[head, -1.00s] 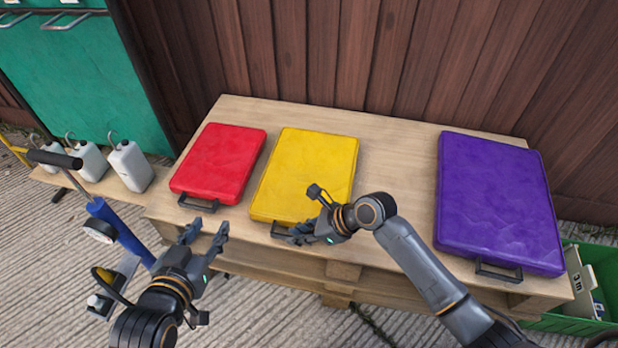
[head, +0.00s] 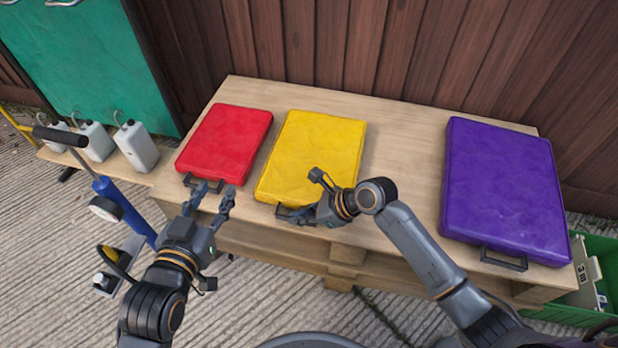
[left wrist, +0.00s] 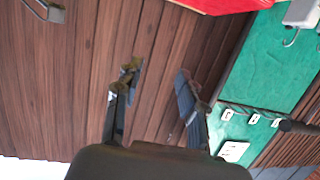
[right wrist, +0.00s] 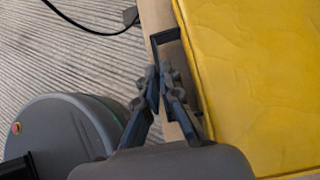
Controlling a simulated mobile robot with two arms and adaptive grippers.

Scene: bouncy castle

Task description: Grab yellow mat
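The yellow mat (head: 312,150) lies flat on the wooden table, its dark handle at the front edge. My right gripper (head: 292,214) is at that handle. In the right wrist view, the fingers of my right gripper (right wrist: 161,84) are close together around the handle's bar, beside the yellow mat (right wrist: 245,75); the fingers partly hide the handle. My left gripper (head: 209,198) is open and empty in front of the red mat's handle. The left wrist view shows its fingers (left wrist: 155,85) apart with nothing between them.
A red mat (head: 225,142) lies left of the yellow one and a purple mat (head: 505,190) lies to the right, on the same table (head: 405,130). White canisters (head: 137,146) stand at left, near a blue-handled post. A green crate (head: 600,250) is at right.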

